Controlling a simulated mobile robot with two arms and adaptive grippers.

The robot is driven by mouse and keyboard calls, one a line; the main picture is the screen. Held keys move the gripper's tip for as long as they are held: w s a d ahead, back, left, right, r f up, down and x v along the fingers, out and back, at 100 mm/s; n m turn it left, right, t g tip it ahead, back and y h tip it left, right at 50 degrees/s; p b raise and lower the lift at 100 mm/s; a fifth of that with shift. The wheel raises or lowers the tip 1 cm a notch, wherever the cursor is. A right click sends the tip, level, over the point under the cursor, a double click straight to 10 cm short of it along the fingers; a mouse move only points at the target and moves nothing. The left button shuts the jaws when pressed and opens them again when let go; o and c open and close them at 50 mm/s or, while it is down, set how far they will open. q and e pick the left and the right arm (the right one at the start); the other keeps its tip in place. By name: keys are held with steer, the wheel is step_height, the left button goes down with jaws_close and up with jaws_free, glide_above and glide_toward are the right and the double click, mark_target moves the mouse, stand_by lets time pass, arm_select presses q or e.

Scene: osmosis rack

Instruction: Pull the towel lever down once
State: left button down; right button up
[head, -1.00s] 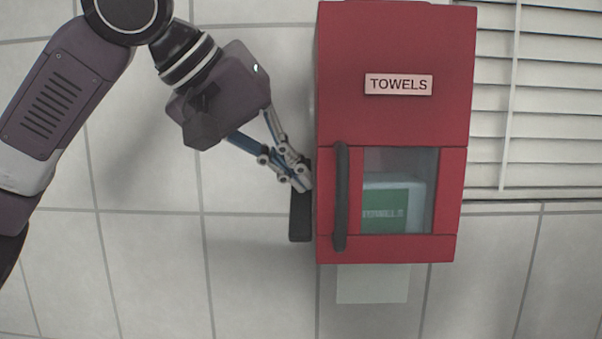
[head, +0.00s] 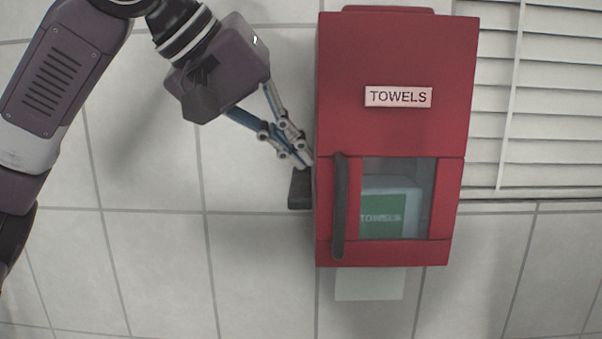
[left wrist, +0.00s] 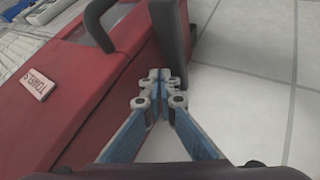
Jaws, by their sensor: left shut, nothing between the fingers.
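The red towel dispenser (head: 395,55) hangs on the tiled wall, with a TOWELS label on its front. The dark grey towel lever (head: 299,191) is on its left side; it also shows in the left wrist view (left wrist: 173,38). My left gripper (head: 306,163) is shut and empty, with its fingertips at the lever's upper end, close to the dispenser's side. In the left wrist view the fingertips (left wrist: 160,76) overlap the lever's near end; I cannot tell if they touch it. My right gripper is not in view.
A dark vertical handle (head: 339,205) stands out on the dispenser's front beside its window. A white paper sheet (head: 368,284) hangs below. Window blinds (head: 545,100) are at right. The wall left of and below the lever is clear.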

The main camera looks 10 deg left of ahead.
mark_target(296, 180)
arm_select(q)
steer(key=shift+r+p, duration=0.5)
steer(key=shift+r, duration=2)
steer(key=shift+f, duration=0.1)
